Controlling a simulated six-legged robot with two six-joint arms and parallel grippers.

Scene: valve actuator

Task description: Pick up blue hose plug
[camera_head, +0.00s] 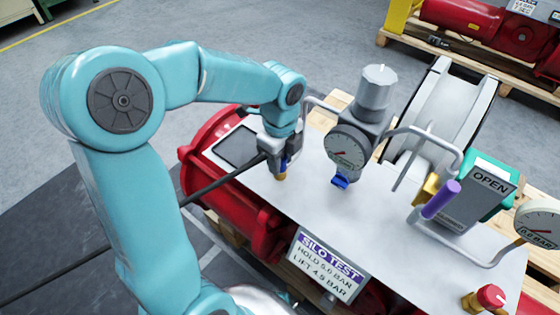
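My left gripper (280,160) points down over the left part of the white panel (309,188). A small blue piece (285,164), apparently the blue hose plug, shows at its fingertips, with a brass tip (281,177) just below. The fingers hide most of it, so I cannot tell whether they grip it or only stand around it. A dark hose-like line (225,180) runs from the lower left up to the gripper. A second blue part (340,181) sits below the round gauge (347,147), apart from the gripper. My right gripper is not in view.
The gauge with its grey cylinder (376,88) and bent pipes stands just right of the gripper. Further right are a purple handle (441,199), an OPEN sign (488,182) and a red knob (490,297). A SILO TEST sign (328,265) hangs in front.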

